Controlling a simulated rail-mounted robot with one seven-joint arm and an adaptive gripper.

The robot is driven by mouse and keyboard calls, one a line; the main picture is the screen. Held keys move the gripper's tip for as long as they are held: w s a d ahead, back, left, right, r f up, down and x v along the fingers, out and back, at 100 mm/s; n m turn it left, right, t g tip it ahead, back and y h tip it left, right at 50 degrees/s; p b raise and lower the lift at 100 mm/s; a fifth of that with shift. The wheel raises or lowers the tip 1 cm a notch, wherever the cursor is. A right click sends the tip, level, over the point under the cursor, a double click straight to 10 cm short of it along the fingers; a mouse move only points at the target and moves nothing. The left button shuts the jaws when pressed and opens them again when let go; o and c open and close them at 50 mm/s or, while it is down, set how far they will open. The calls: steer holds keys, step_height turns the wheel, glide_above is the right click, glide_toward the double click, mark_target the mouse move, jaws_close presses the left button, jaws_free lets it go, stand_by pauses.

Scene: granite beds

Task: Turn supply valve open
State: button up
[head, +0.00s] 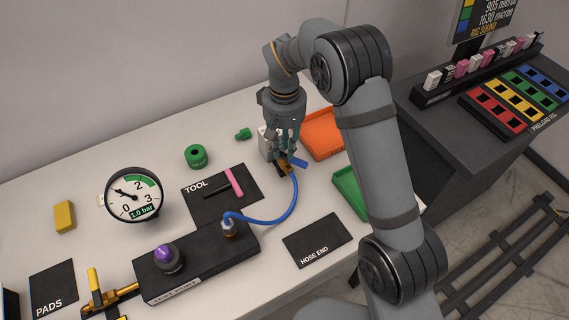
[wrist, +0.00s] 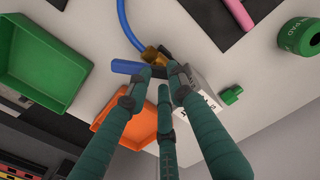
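The supply valve is a brass body (head: 283,169) with a blue lever (head: 300,162), in front of a white block (head: 264,143). In the wrist view the brass body (wrist: 153,56) is at the top middle, and the blue lever (wrist: 128,67) points left from it. A blue hose (head: 291,200) runs from the valve. My gripper (head: 284,155) points down at the valve. Contact cannot be told. The fingertips partly hide the valve and block.
The hose leads to a black test block (head: 200,262) with a purple knob. A gauge (head: 133,195) reads low. An orange tray (head: 322,135) and a green tray (head: 350,190) lie right of the valve. A green cylinder (head: 196,156) and pink-handled tool (head: 233,182) lie left.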

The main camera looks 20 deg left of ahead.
steer(key=shift+o, duration=0.4)
steer(key=shift+r+p, duration=0.95)
steer(key=shift+r, duration=0.15)
steer(key=shift+f, duration=0.1)
steer(key=n+p, duration=0.2)
steer(key=n, duration=0.1)
steer(key=shift+r, duration=0.3)
steer(key=shift+d+n+p, duration=0.1)
steer(key=shift+n+p, duration=0.3)
steer(key=shift+n, duration=0.8)
steer(key=shift+f+n, duration=0.25)
steer(key=shift+n, duration=0.55)
steer(key=shift+f, duration=0.1)
